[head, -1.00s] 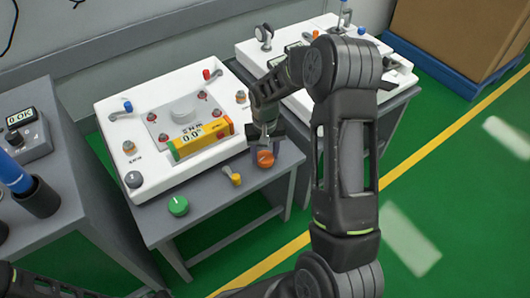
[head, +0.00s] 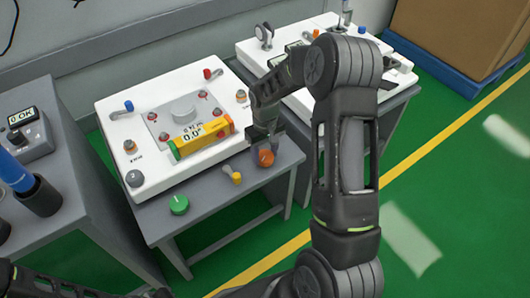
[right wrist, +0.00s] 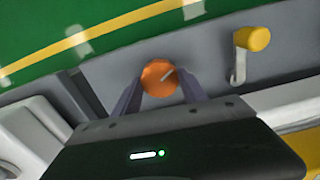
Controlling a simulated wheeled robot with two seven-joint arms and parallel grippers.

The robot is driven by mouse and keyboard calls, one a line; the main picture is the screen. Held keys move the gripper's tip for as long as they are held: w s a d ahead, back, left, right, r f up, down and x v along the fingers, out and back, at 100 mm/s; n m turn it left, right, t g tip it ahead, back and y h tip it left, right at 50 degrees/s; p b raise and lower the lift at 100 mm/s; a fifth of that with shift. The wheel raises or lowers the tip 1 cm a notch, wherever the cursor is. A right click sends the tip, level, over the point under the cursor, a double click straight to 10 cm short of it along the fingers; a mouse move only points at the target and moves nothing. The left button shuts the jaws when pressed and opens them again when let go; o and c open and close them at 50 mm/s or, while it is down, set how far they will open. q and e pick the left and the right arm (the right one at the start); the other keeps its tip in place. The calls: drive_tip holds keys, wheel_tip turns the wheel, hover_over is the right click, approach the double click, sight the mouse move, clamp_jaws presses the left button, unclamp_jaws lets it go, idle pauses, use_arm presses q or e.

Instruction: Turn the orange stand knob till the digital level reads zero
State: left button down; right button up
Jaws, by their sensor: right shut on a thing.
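The orange stand knob (head: 265,158) is at the front right edge of the grey stand. My right gripper (head: 264,142) is shut on it from above. The digital level (head: 201,137), a yellow and orange bar, lies on the front of the white unit. Its small, tilted display appears to read 0.0°. My left gripper is out of view.
A yellow lever (head: 236,178) and a green knob (head: 178,205) are left of the orange knob on the stand's front edge. The white unit (head: 150,188) behind carries several small knobs. A second white unit (head: 258,66) stands behind my right arm.

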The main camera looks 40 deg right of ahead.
sight(265, 155)
drive_tip(key=o, duration=1.4)
drive_tip(key=shift+r, duration=0.15)
wheel_tip(265, 155, up, 8)
drive_tip(key=shift+f+p, duration=0.2)
drive_tip(key=shift+p, duration=0.45)
